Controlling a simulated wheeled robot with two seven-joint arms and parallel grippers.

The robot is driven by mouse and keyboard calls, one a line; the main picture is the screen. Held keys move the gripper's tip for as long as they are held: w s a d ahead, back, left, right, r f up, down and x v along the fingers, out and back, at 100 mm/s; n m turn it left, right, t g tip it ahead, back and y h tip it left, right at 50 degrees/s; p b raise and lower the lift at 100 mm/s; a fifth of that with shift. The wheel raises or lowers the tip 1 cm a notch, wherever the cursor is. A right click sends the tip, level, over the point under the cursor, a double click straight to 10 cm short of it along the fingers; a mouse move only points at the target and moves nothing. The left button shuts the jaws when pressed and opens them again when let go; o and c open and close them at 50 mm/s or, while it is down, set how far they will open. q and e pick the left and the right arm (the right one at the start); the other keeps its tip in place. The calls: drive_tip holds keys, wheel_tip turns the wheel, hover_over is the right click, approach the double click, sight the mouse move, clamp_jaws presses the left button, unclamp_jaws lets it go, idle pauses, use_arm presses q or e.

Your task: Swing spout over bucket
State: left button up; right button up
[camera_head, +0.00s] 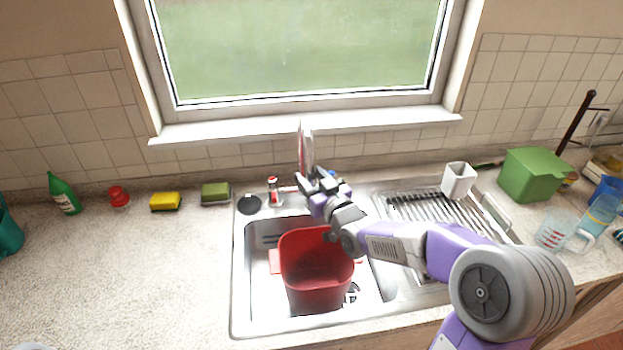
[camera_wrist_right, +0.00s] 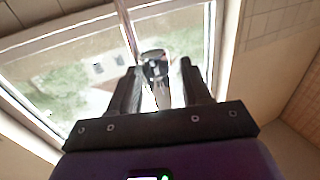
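The red bucket (camera_head: 317,262) stands upright in the sink basin (camera_head: 262,300). The faucet spout (camera_head: 307,148) rises behind the basin, in front of the window; its lower part is hidden by my right gripper. My right gripper (camera_head: 312,180) is above the back edge of the sink, just in front of the spout, beyond the bucket. In the right wrist view its two fingers (camera_wrist_right: 160,84) are apart, with a shiny faucet part (camera_wrist_right: 153,66) showing between and beyond their tips. I cannot tell whether they touch it. My left gripper is out of view.
A ribbed drainboard (camera_head: 425,215) with a white cup (camera_head: 458,179) lies right of the basin. Sponges (camera_head: 165,202) and a green bottle (camera_head: 65,194) stand at the left back. The left counter front is clear.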

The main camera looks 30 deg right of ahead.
drive_tip(key=s, duration=0.7)
drive_tip(key=shift+s, duration=0.3)
drive_tip(key=shift+d, duration=0.1)
